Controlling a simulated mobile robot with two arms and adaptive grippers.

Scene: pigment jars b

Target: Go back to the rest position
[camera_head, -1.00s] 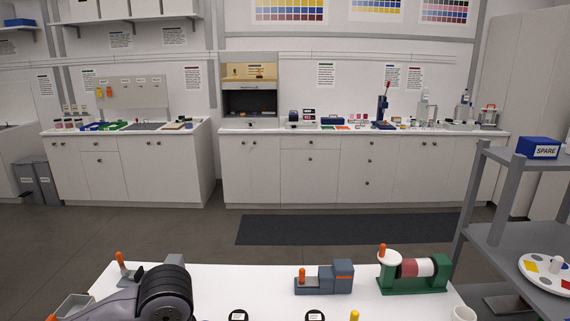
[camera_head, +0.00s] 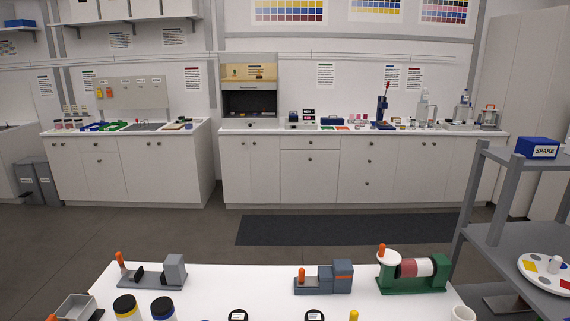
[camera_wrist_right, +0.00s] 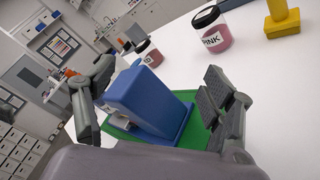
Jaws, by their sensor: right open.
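My right gripper (camera_wrist_right: 160,72) shows in the right wrist view, with its two dark fingers spread wide apart. A blue device (camera_wrist_right: 150,95) on a green base (camera_wrist_right: 187,130) shows between and beyond the fingers; I cannot tell how far it is from them. Neither gripper shows in the head view, and my left gripper is in no current view.
The white table (camera_head: 230,282) holds a grey clamp device (camera_head: 153,271), a blue-grey press (camera_head: 325,277), a green roller device (camera_head: 412,270) and dark-lidded jars (camera_head: 126,306). A pink-labelled jar (camera_wrist_right: 210,30) shows in the wrist view. A grey shelf (camera_head: 505,235) stands right.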

